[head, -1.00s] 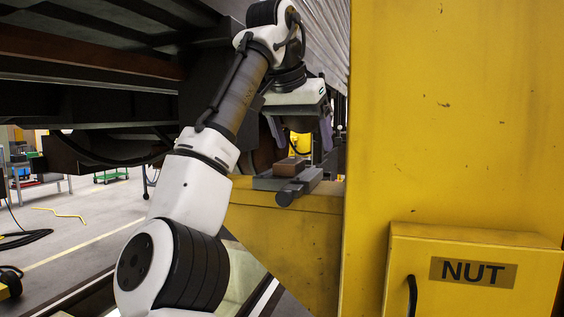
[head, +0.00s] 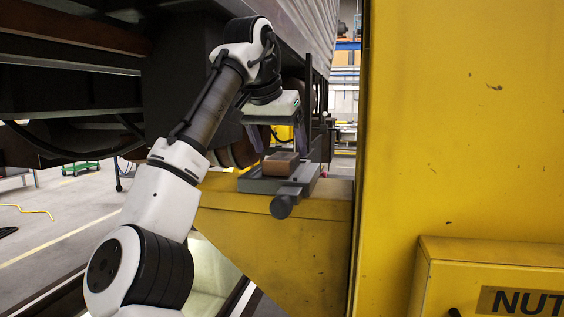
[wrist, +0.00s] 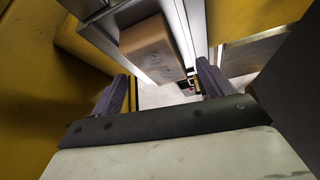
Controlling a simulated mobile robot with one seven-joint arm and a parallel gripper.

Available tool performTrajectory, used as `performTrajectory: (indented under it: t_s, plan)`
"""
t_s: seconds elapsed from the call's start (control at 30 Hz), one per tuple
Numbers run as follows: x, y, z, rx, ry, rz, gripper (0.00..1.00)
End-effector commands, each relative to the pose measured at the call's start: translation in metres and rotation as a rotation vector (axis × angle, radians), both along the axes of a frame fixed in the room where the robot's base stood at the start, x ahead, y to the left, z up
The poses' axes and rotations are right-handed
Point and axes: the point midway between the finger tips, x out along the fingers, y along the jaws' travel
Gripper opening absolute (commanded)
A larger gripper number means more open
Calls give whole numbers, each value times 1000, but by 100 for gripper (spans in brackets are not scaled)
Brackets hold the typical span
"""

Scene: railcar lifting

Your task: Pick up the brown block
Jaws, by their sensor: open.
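The brown block (head: 281,162) sits on a grey metal fixture (head: 262,185) on top of the yellow bracket. In the wrist view the brown block (wrist: 153,45) lies beyond the fingertips, near the gap between them. My gripper (head: 278,138) is open and empty, pointing down just above and behind the block in the head view. Its two purple-grey fingers (wrist: 165,90) show spread apart in the wrist view, not touching the block as far as I can tell.
A round dark knob (head: 282,206) sticks out of the fixture's front. The yellow bracket (head: 290,245) carries the fixture. A tall yellow column (head: 455,130) stands close on the right, with a box marked NUT (head: 495,280). The dark railcar underside (head: 75,110) hangs at left.

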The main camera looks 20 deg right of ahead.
Motion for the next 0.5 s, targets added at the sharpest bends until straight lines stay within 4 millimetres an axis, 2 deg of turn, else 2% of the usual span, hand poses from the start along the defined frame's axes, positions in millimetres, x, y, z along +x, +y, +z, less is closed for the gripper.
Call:
performTrajectory:
  t_s: [0.2,0.5]
  plan:
    - [10,-8,-21,0,1,0,80]
    - [11,-9,-23,-2,0,0,80]
